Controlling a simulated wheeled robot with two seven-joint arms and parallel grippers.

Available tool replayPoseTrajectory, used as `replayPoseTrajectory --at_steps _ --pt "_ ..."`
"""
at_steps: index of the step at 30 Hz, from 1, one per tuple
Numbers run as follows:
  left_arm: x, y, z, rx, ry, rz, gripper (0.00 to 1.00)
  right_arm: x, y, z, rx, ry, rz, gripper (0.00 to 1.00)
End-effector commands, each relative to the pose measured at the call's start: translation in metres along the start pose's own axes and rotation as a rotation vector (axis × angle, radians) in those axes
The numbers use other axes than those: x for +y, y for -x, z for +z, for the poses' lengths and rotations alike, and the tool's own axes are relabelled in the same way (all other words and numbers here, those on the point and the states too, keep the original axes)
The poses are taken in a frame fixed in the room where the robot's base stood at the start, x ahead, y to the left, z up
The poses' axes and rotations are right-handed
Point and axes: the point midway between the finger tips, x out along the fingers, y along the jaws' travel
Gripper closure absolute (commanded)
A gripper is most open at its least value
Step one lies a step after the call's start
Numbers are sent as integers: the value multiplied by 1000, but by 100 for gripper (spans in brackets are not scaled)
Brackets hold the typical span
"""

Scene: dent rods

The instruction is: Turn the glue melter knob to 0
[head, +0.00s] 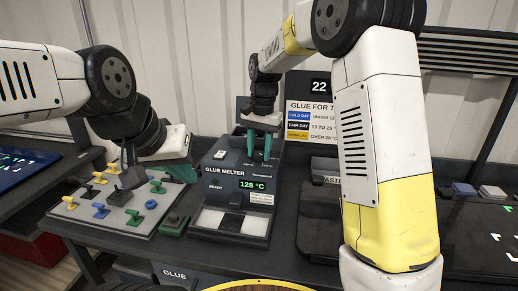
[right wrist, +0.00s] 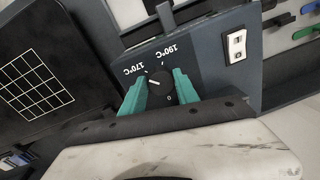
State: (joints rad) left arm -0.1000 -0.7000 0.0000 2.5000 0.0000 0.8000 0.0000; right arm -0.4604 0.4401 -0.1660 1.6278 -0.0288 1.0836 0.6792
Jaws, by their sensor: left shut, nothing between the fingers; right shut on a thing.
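The glue melter (head: 232,193) is a dark box on the table, with a green display reading 128 °C and the word READY. Its black round knob (right wrist: 157,85) shows in the right wrist view, with marks for 190 °C, 170 °C and 0 around it. My right gripper (head: 258,153) reaches down to the top of the melter. Its green fingers are shut on the knob, one on each side, as the right wrist view (right wrist: 160,92) shows. The knob's white line points toward the upper left in that view. My left gripper (head: 180,174) is shut and empty over the tray's right side.
A white rocker switch (head: 220,154) sits on the melter's top, beside the knob. A grey tray (head: 110,226) with several colored pieces lies at left. A glue temperature sign (head: 312,120) stands behind. A dark case (head: 318,210) lies right of the melter.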

Motion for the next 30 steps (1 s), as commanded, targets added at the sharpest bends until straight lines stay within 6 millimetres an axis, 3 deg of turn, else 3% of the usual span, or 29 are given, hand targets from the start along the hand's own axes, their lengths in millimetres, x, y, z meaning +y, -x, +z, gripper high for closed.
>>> replayPoseTrajectory --at_steps 30 --pt "0 0 0 0 0 0 100 2 1 -4 -66 935 -1 100"
